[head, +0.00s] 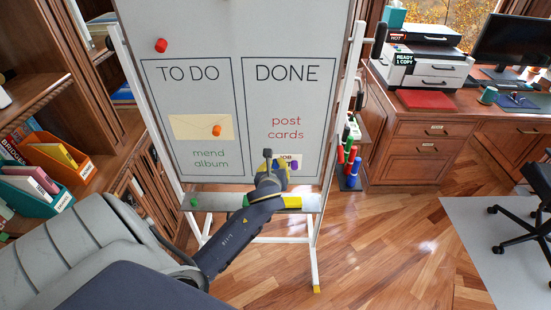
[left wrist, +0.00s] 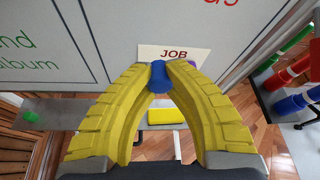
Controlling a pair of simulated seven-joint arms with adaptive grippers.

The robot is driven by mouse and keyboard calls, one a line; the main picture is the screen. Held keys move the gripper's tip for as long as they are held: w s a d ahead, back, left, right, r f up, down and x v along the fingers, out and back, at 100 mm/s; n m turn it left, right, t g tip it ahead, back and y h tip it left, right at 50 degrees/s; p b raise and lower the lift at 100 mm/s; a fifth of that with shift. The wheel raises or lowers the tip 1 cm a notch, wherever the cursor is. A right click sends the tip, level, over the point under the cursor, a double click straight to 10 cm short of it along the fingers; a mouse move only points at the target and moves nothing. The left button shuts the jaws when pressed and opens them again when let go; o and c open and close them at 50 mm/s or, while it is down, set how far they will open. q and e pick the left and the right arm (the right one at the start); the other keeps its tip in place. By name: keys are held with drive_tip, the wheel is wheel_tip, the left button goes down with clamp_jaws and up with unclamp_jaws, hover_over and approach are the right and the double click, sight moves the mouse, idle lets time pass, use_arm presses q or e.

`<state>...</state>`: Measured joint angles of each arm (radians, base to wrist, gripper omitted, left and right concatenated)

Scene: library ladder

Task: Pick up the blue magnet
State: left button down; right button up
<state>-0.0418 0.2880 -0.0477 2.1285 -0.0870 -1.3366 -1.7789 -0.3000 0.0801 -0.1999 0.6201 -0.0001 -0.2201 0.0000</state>
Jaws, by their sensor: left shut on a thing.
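The blue magnet (left wrist: 160,77) is between the tips of my left gripper (left wrist: 167,68) in the left wrist view. The yellow fingers are shut on it, just in front of the card marked JOB (left wrist: 174,54). I cannot tell whether the magnet still touches the board. In the head view my left gripper (head: 269,166) is at the bottom of the whiteboard's (head: 240,30) DONE box and hides the magnet. The card (head: 283,160) shows partly behind it, with a purple magnet (head: 294,165) at its right. My right gripper is not in view.
A red magnet (head: 161,45) is at the board's upper left. An orange magnet (head: 216,130) is on a cream card in the TO DO box. The board's tray (head: 222,199) holds a yellow block (head: 292,201). Coloured markers (head: 349,160) stand to the right.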

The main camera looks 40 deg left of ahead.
use_arm(q)
drive_tip(key=s+d, duration=1.1)
drive_tip(key=s, duration=0.3)
drive_tip(key=shift+s, duration=0.25)
idle(0.6)
drive_tip(key=shift+d+f, duration=0.1)
idle(0.4)
